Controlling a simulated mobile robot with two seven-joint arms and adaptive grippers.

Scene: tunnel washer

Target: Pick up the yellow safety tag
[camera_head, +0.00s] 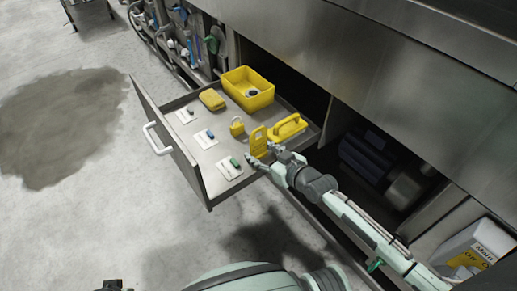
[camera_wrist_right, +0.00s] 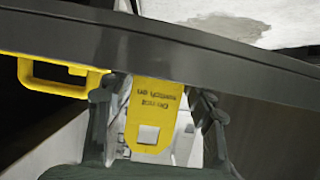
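The yellow safety tag (camera_head: 258,142) stands out in the open drawer, at its near right side, beside a yellow handled case (camera_head: 288,127). In the right wrist view the tag (camera_wrist_right: 152,112) shows printed lettering and a square pale hole. My right gripper (camera_head: 262,158) is at the drawer's edge by the tag. In the wrist view its two dark fingers (camera_wrist_right: 156,118) are apart, one on each side of the tag; a firm grip does not show. A dark piece at the bottom left of the head view may be my left gripper (camera_head: 115,286); its fingers are not clear.
The drawer (camera_head: 187,168) also holds a yellow bin (camera_head: 248,88), a yellow padlock (camera_head: 237,126), a yellow pouch (camera_head: 212,99) and several small cards. Its front wall and handle (camera_head: 157,138) face left. A steel cabinet overhangs at right. Open floor lies left.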

